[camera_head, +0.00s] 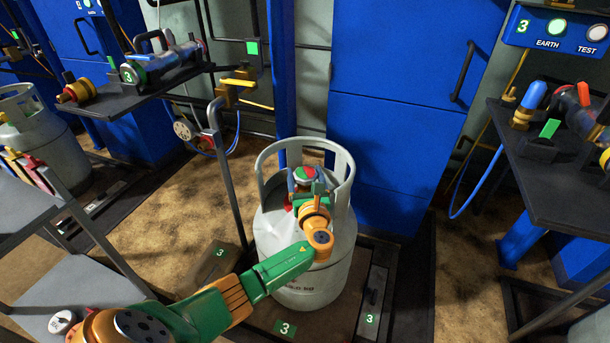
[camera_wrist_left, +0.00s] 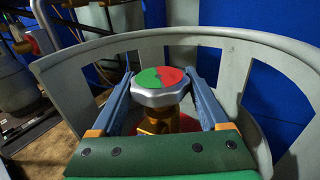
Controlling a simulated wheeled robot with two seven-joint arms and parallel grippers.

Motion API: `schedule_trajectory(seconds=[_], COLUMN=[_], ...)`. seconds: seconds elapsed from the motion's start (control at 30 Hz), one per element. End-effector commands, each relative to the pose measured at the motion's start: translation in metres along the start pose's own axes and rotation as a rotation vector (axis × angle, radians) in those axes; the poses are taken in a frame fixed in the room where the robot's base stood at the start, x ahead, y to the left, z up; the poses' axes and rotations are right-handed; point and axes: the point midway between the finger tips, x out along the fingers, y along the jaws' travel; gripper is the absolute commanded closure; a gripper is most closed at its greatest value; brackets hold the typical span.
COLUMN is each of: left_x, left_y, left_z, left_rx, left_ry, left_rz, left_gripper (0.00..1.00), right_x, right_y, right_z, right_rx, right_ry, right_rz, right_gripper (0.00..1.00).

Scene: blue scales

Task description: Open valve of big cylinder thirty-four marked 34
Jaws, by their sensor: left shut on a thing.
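A big grey-white gas cylinder (camera_head: 290,240) stands upright on a platform in the middle of the head view; its print is too small to read and I see no clear 34. Its valve knob (camera_head: 306,174), silver with a green and red top, sits inside the open collar (camera_head: 345,185). The knob also shows in the left wrist view (camera_wrist_left: 160,88), above a brass valve stem (camera_wrist_left: 160,122). My left gripper (camera_head: 304,186) reaches inside the collar from the front, with its blue-grey fingers (camera_wrist_left: 159,80) on both sides of the knob, shut on it. My right gripper is out of view.
The collar (camera_wrist_left: 240,50) curves closely around the gripper. A shelf with fittings (camera_head: 160,75) is at upper left, a dark table (camera_head: 545,190) at right. Another cylinder (camera_head: 45,150) stands at far left. A blue cabinet (camera_head: 395,130) is behind; a grey post (camera_head: 230,190) stands left.

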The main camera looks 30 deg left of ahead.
Motion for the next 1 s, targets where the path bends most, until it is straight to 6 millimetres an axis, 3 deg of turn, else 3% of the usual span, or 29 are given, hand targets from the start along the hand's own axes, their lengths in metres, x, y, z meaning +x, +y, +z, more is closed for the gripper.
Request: schedule_trajectory(seconds=[0.1,0.13,0.2,0.67,0.83,1.0], left_x=[0.0,0.0,0.0,0.0,0.0,0.0], left_y=[0.0,0.0,0.0,0.001,0.002,-0.001], left_z=[0.0,0.0,0.0,0.0,-0.002,-0.012], left_rx=[-0.001,-0.001,-0.001,0.002,0.009,0.009], left_ry=[0.0,0.0,0.0,-0.002,-0.004,-0.005], left_rz=[-0.001,-0.001,-0.001,-0.03,-0.252,-0.523], left_gripper=[0.77,0.19,0.0,0.0,0.0,0.0], right_x=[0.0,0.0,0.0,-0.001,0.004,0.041], right_y=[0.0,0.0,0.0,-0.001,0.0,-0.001], right_z=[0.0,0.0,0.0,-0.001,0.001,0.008], right_rx=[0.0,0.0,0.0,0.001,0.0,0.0], right_ry=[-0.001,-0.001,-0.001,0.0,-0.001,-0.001], right_rz=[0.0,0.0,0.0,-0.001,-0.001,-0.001], right_gripper=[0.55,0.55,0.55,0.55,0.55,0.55])
